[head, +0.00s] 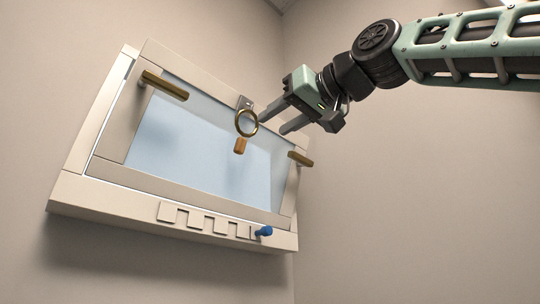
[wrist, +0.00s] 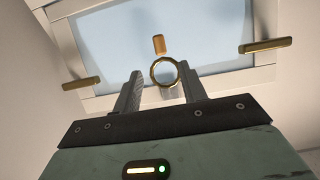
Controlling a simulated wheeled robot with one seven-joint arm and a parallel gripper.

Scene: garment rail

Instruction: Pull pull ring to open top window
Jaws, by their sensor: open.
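The pull ring (head: 246,123) is a brass ring hanging from a small grey bracket (head: 245,102) at the top middle of the window frame. The top window (head: 200,150) is a pale blue pane in a cream frame, tilted in the picture. My gripper (head: 269,122) is open, its two fingers pointing left at the ring. In the wrist view the ring (wrist: 165,72) shows between and just beyond the fingertips (wrist: 160,82). I cannot tell whether a finger touches it. Nothing is held.
Brass bars stick out at the frame's left (head: 164,85) and right (head: 300,159). A wooden peg (head: 240,146) shows just below the ring. A blue knob (head: 264,232) and several square tabs (head: 194,219) line the lower sill. The wall at right (head: 420,190) is bare.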

